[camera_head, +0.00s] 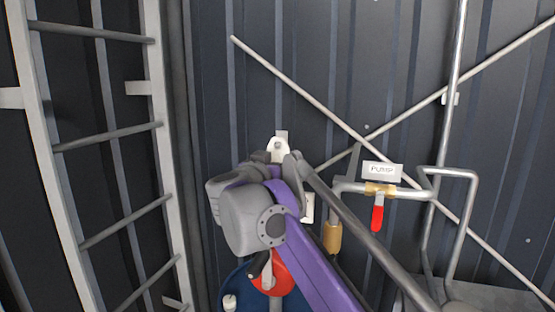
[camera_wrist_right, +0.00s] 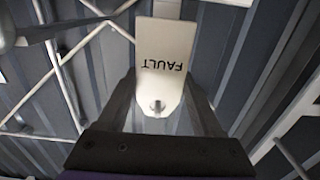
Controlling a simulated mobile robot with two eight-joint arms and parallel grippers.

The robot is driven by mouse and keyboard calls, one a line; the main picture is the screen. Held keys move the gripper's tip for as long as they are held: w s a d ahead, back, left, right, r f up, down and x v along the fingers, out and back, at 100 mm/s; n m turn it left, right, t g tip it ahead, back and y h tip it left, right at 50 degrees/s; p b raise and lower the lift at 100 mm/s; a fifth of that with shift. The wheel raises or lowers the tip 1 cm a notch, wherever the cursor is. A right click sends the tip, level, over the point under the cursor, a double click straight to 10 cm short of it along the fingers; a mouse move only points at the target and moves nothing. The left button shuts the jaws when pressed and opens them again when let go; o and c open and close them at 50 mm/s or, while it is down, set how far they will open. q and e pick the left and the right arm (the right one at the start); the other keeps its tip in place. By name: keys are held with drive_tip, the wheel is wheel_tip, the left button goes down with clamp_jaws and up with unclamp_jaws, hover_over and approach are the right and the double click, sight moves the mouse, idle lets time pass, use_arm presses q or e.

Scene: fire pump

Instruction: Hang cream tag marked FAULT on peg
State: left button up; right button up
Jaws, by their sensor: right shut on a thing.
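The cream tag (camera_wrist_right: 165,45) fills the middle of the right wrist view, with FAULT upside down and a round hole near its narrow end. My right gripper (camera_wrist_right: 163,88) is shut on the tag, one finger at each side. In the head view the tag's holed end (camera_head: 277,147) points up above my right gripper (camera_head: 277,158), close to the dark corrugated wall. A small pale plate (camera_head: 282,134) shows just behind its top. I cannot make out the peg or tell whether it passes through the hole. My left gripper is not in view.
A grey ladder (camera_head: 163,150) stands at the left. Diagonal braces cross the wall. A red round part (camera_head: 283,280) and blue surface lie below my gripper.

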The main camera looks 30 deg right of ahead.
drive_tip(key=o, duration=1.4)
drive_tip(key=shift+c, duration=0.2)
drive_tip(key=v, duration=1.1)
drive_tip(key=w+a+f+n+t+y+p, duration=0.1)
drive_tip(key=w+a+f+n+t+y, duration=0.3)
drive_tip(key=a+n+t+y, duration=0.45)
drive_tip(key=s+a+f+n+g+y+p, duration=0.1)
drive_tip(key=s+a+f+g+y, duration=0.1)
drive_tip(key=s+a+f+y, duration=0.3)
drive_tip(key=f+n+g+y, duration=0.1)
drive_tip(key=f+g+y, duration=0.1)
drive_tip(key=f, duration=0.5)
drive_tip(key=s+d+f+g, duration=0.1)
drive_tip(key=s+f+g, duration=0.2)
drive_tip(key=s+f, duration=0.4)
drive_tip(key=s+d+f+g+h+p, duration=0.1)
drive_tip(key=s+d+f+g, duration=0.1)
drive_tip(key=s+f+g, duration=0.2)
drive_tip(key=s+d+f+g+p, duration=0.1)
drive_tip(key=s+d+f+g, duration=0.1)
drive_tip(key=s+f, duration=0.9)
wheel_tip(320, 180, down, 6)
drive_tip(key=shift+d+f+g+h, duration=0.2)
drive_tip(key=shift+g+h, duration=0.15)
drive_tip(key=shift+g, duration=0.5)
